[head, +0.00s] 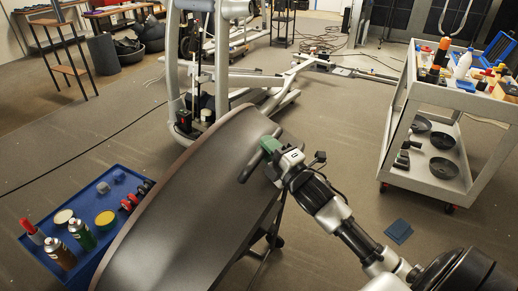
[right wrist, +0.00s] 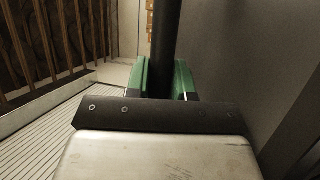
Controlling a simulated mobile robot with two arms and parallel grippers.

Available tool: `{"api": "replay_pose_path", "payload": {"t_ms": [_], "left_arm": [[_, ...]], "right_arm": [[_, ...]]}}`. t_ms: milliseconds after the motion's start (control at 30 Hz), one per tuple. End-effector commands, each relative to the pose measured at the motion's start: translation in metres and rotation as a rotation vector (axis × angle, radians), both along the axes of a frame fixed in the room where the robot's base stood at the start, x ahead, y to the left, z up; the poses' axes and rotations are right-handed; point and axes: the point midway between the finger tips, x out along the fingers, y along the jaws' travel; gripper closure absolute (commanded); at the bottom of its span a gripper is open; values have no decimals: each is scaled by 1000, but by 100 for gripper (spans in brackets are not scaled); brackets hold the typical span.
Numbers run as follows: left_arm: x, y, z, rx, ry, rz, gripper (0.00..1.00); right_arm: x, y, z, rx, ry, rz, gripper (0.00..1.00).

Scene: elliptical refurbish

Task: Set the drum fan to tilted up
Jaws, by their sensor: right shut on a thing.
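The drum fan (head: 185,215) is a large dark drum with a brown rim, filling the lower middle of the head view. It looks slanted in the picture, but I cannot tell its exact tilt. A black bar handle (head: 247,168) stands out from its upper right side. My right gripper (head: 268,146), with green fingers, is shut around this handle. In the right wrist view the handle (right wrist: 166,35) runs upright between the green fingers (right wrist: 163,78), with the drum's grey face (right wrist: 235,60) close on the right. My left gripper is not in view.
A blue tray (head: 45,228) with cans and a marker lies left of the fan. A white cart (head: 440,185) with tools and bottles stands at the right. A white-grey lift frame (head: 245,80) stands behind the fan. Floor between fan and cart is mostly clear.

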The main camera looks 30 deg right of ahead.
Motion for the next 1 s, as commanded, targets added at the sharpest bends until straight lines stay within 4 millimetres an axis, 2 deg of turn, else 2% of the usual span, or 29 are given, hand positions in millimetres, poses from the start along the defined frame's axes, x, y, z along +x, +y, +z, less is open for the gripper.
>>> {"api": "replay_pose_path", "payload": {"t_ms": [33, 267, 300, 433, 767, 867, 1000], "left_arm": [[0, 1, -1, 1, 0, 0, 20], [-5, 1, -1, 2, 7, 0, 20], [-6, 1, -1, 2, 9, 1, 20], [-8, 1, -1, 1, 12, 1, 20], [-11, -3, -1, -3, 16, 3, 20], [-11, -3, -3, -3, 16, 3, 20], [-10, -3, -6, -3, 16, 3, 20]], "right_arm": [[-1, 0, -7, -3, 13, -2, 100], [-1, 0, -9, -5, 19, -3, 100], [-1, 0, -9, -5, 19, -3, 71], [-1, 0, -8, -5, 17, -3, 52], [-3, 0, -6, -3, 12, -1, 52], [-12, -2, -9, -3, 12, -2, 52], [-33, -4, -15, -2, 16, -3, 52]]}}
